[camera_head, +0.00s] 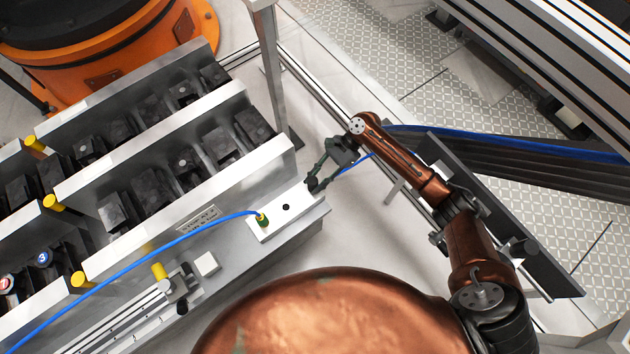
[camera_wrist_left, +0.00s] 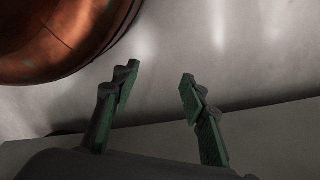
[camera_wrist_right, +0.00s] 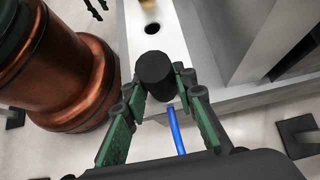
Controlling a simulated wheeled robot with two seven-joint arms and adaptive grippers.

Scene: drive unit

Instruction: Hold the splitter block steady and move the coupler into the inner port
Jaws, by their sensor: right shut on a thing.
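The splitter block (camera_head: 300,215) is a pale bar with one open dark port (camera_head: 286,207) in view. A yellow-green connector (camera_head: 262,219) with a blue cable stands in the port left of it. My right gripper (camera_head: 314,184) is at the block's right end, its fingers shut on the black cylindrical coupler (camera_wrist_right: 155,75). In the right wrist view the open port (camera_wrist_right: 152,28) lies just beyond the coupler. Whether the coupler sits in a port or above the block is hidden. My left gripper (camera_wrist_left: 155,85) is open and empty, seen only in the left wrist view.
A blue cable (camera_wrist_right: 175,130) runs from the coupler under my right gripper. Metal racks with dark modules (camera_head: 225,140) stand left of the block. A metal post (camera_head: 270,75) rises behind it. A dark cable tray (camera_head: 500,165) lies at right.

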